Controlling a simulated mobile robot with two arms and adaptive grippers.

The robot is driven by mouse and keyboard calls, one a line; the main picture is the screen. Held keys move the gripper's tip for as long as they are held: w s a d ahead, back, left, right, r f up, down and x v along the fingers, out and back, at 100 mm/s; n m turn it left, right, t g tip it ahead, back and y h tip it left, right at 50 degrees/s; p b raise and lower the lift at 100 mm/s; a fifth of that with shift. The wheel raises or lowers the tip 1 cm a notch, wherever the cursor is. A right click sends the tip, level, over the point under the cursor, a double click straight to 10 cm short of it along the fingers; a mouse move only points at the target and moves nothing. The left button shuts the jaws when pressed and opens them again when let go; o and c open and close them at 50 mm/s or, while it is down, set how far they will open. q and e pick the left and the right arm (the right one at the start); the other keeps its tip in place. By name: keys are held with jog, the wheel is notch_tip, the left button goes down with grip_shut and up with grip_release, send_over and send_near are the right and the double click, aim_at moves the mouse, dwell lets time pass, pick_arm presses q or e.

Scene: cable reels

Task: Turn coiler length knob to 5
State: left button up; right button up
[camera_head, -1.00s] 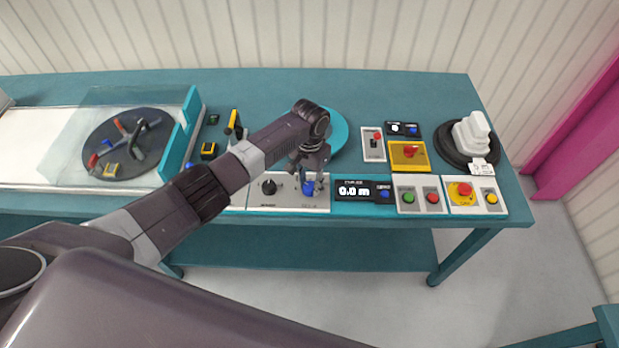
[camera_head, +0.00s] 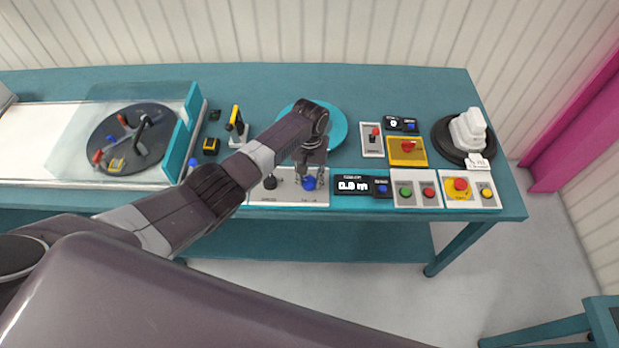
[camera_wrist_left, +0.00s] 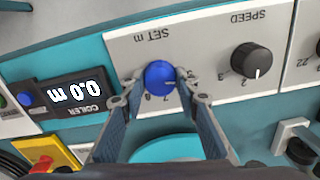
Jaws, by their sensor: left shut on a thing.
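The coiler length knob (camera_head: 309,184) is blue and sits on a white panel (camera_head: 289,199) at the table's front edge. Fingers hide part of the number scale, so the setting cannot be read surely. The coiler display (camera_head: 354,185) reads 0.0 m; it also shows in the left wrist view (camera_wrist_left: 76,91). My right gripper is not in view.
A black speed knob (camera_head: 270,182) is close beside the blue knob. Green (camera_head: 406,191) and red (camera_head: 428,192) buttons and an emergency stop (camera_head: 460,184) are to the right. A teal disc (camera_head: 336,128) lies behind the gripper. A clear-covered turntable (camera_head: 140,172) is at left.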

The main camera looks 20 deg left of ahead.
aim_at(310, 180)
pick_arm(q)
jog(key=shift+w+r, duration=0.15)
jog(key=shift+w, duration=0.1)
jog(key=o, duration=1)
jog(key=shift+o, duration=0.8)
jog(key=shift+s, duration=0.15)
notch_tip(310, 180, up, 12)
